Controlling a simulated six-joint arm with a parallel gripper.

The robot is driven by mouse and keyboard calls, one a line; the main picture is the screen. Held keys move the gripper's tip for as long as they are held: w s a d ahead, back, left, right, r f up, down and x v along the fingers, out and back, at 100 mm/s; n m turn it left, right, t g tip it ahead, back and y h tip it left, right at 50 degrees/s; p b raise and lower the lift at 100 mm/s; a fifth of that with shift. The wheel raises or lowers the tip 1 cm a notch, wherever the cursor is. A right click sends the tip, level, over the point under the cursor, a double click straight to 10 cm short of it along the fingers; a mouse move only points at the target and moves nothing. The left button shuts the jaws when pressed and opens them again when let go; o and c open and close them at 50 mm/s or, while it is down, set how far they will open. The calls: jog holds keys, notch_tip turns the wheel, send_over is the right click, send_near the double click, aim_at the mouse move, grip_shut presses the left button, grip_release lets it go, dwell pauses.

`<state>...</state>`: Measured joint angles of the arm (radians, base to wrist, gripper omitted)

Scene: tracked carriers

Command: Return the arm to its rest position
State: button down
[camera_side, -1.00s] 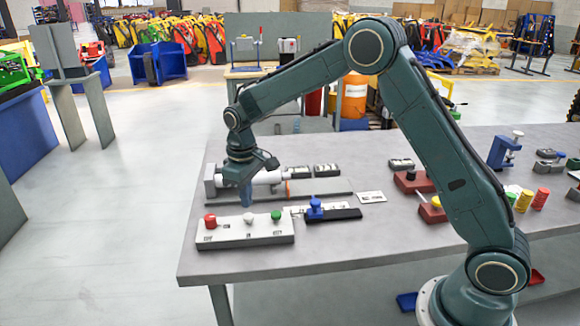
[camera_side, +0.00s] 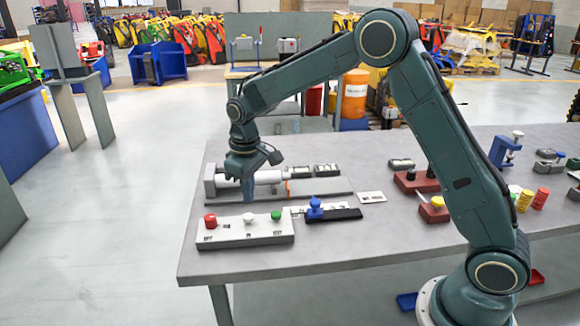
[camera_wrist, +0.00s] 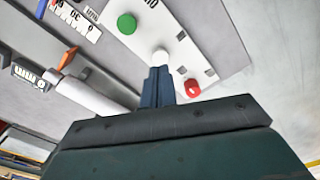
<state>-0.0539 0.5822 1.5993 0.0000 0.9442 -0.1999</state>
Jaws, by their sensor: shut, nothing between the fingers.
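My gripper (camera_side: 248,190) points down over the left part of the workbench (camera_side: 330,254). Its blue fingers are together with nothing between them. In the side view they overlap the white cylinder (camera_side: 268,177) on its grey base, behind the button panel. In the wrist view the closed fingers (camera_wrist: 158,72) point toward the white button on the white panel (camera_wrist: 205,40). The side view shows the panel (camera_side: 262,237) with a red, a white and a green button. I cannot tell the exact height of the fingertips above the bench.
A black slide with a blue knob (camera_side: 315,207) lies right of the panel. A white card (camera_side: 371,197) lies behind it. Dark red blocks (camera_side: 417,181), a blue clamp (camera_side: 505,151) and coloured stacks (camera_side: 541,199) stand on the right. The bench front is clear.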

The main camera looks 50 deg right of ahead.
jog(key=s+d+r+m+t, duration=0.2)
jog(key=s+r+t, duration=0.1)
jog(key=s+r, duration=1.2)
jog(key=s+m+t, duration=0.1)
jog(key=s+t, duration=0.1)
jog(key=s, duration=1.5)
jog(key=shift+s+d, duration=0.2)
jog(key=shift+d, duration=0.15)
